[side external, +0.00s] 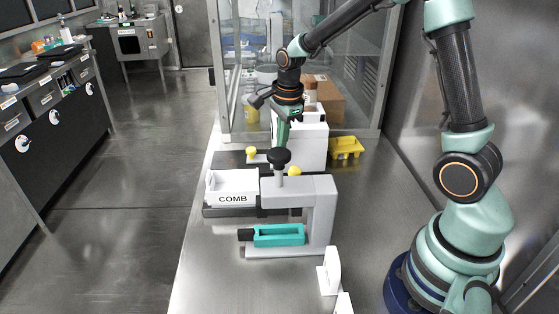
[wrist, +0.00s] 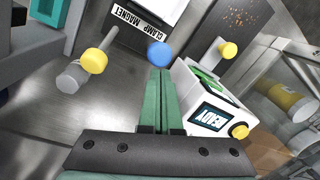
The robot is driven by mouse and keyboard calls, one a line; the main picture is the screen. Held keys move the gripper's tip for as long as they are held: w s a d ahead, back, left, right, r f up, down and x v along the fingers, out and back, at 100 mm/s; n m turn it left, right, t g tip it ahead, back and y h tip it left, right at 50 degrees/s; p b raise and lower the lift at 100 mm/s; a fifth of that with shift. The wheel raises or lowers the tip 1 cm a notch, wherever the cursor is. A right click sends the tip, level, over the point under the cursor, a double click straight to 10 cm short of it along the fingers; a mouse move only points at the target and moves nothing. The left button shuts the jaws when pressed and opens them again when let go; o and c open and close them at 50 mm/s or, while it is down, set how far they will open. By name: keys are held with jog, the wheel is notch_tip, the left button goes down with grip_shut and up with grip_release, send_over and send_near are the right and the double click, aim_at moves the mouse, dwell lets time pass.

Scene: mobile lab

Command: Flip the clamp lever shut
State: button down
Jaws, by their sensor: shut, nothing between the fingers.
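My gripper (wrist: 161,74) is shut and empty, pointing down in the wrist view. Two levers with yellow knobs stand on either side, one at left (wrist: 94,60) and one at right (wrist: 228,50). Yellow knobs also show in the side view (side external: 251,151). A label reading CLAMP MAGNET (wrist: 148,20) lies beyond the blue knob. Which lever is the clamp's is unclear.
A white machine with a READY screen (wrist: 210,114) stands close right of my fingers. A grey frame with a black-knobbed screw (side external: 318,190) and a teal tray (side external: 279,235) stands in front. A white COMB box (side external: 233,183) is at left. A yellow rack (side external: 346,146) is behind.

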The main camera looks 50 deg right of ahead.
jog(key=shift+w+a+f, duration=0.1)
jog(key=shift+w+a, duration=0.95)
jog(key=shift+w, duration=0.05)
jog(key=shift+a, duration=0.1)
jog(key=s+d+r, duration=0.1)
jog(key=d+r, duration=0.1)
jog(key=d, duration=0.2)
jog(key=w+a+r, duration=0.3)
jog(key=a+r, duration=0.3)
jog(key=shift+w+r, duration=0.35)
jog(key=shift+w, duration=0.05)
